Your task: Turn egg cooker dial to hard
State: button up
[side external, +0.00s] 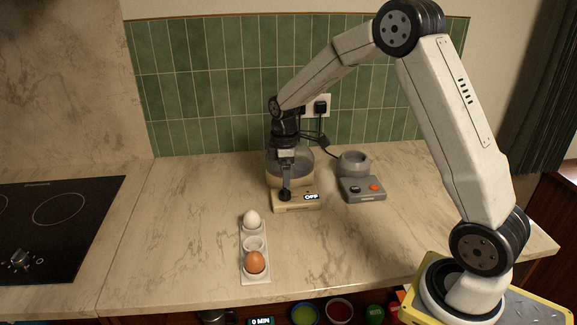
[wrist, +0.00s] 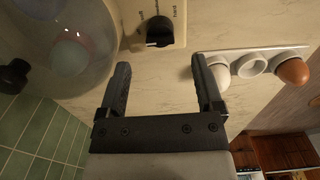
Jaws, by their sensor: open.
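The egg cooker (side external: 290,166) stands on the counter, with a clear dome over a cream base; a display on its base reads OFF (side external: 311,196). In the wrist view its black dial (wrist: 160,31) sits on a cream panel with soft, medium and hard lettering around it. The dial's white mark points to the lower left, away from hard at its right. A pale egg (wrist: 70,50) shows blurred through the dome. My gripper (wrist: 160,65) is open and empty, with the dial ahead of and between its fingertips, apart from them. In the side view it hangs over the cooker's front.
An egg holder (side external: 254,276) with a white egg (side external: 251,219), an empty cup and a brown egg (side external: 255,263) lies in front. A grey device with a red button (side external: 375,187) stands to the right. A black hob (side external: 60,220) is at left. The front counter is mostly clear.

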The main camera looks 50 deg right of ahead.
aim_at(285, 189)
jog(key=shift+f, duration=2.95)
grip_shut()
